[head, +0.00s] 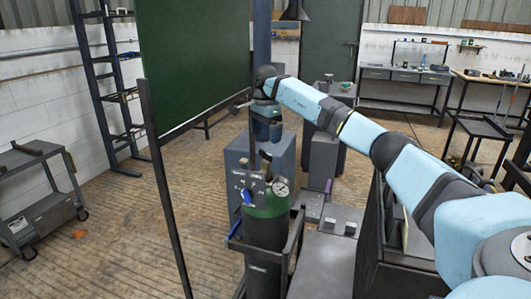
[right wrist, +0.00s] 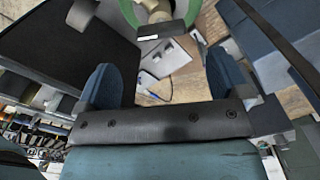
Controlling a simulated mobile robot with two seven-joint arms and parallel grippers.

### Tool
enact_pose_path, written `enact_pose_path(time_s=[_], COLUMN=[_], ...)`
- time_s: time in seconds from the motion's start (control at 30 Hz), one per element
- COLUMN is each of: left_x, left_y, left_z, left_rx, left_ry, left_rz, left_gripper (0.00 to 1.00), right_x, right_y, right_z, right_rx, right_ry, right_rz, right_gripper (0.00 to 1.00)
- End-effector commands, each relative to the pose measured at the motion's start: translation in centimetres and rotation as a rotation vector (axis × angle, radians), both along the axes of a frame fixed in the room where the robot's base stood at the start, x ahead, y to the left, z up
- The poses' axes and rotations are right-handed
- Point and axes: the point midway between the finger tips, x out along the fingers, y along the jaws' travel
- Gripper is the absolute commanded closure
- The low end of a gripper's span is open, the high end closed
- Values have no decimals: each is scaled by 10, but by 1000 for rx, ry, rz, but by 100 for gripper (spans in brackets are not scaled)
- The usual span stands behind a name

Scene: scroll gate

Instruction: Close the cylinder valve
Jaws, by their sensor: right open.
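The green gas cylinder (head: 264,229) stands upright in the middle of the head view. My right gripper (head: 260,150) is above and just behind this panel, pointing down. In the right wrist view its two blue fingers (right wrist: 162,78) are wide apart with nothing between them. A green rounded surface (right wrist: 183,58) with a pale fitting shows past the fingers at the top edge. The cylinder valve itself cannot be made out clearly in the head view. My left gripper is not in view.
A dark metal frame (head: 297,236) surrounds the cylinder's lower part. A trolley (head: 40,195) is at far left. The left floor has free room.

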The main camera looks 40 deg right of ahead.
Motion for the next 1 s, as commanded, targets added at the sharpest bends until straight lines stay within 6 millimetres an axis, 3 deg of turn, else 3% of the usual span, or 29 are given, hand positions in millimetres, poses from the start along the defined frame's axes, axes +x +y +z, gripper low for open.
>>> enact_pose_path(time_s=[0.1,0.33,0.77,1.0], left_x=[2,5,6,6], left_y=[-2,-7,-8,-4], left_z=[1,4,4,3], left_rx=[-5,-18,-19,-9], left_ry=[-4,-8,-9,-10], left_rz=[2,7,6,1], left_gripper=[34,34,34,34], right_x=[-1,0,0,0], right_y=[0,0,0,0], right_z=[-27,-61,-72,-72], right_rx=[1,1,1,1], right_ry=[3,1,-1,0], right_rz=[0,0,0,0], right_gripper=[6,6,6,56])
